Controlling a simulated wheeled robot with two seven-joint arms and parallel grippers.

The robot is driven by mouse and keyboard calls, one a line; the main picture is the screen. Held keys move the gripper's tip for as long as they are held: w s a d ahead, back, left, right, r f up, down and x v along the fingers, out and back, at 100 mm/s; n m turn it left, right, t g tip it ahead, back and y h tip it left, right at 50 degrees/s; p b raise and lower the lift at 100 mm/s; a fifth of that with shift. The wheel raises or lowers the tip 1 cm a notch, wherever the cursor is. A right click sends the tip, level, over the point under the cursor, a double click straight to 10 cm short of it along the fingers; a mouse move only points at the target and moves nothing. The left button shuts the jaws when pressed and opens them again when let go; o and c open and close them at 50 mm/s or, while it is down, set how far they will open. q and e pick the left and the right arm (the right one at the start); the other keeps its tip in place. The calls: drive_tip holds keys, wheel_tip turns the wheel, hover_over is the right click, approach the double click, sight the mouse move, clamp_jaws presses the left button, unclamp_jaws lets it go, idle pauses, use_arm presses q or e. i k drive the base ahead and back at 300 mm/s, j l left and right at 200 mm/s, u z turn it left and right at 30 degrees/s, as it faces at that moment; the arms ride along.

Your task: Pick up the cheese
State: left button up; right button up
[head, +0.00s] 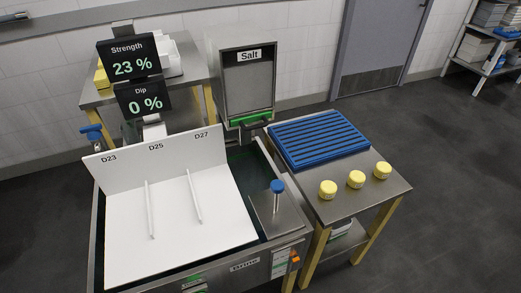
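Three small round yellow cheeses stand apart in a slanting row on the steel side table (374,200), in front of a blue slatted rack. The left cheese (328,189) is nearest the brine tank, the middle cheese (356,179) is a little further back, and the right cheese (382,170) is close to the table's right edge. Each has faint marks on its side, too small to read. Neither of my grippers shows in the head view.
The blue slatted rack (318,140) lies empty on the table's back half. Left stands the brine tank (246,268) with a white divided board (172,215) and a blue-knobbed lid (277,215). A salt dispenser (248,90) stands behind. Screens (131,65) read Strength 23 %, Dip 0 %. Floor at right is clear.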

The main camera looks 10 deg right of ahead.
sight(382, 170)
drive_tip(key=z, duration=1.3)
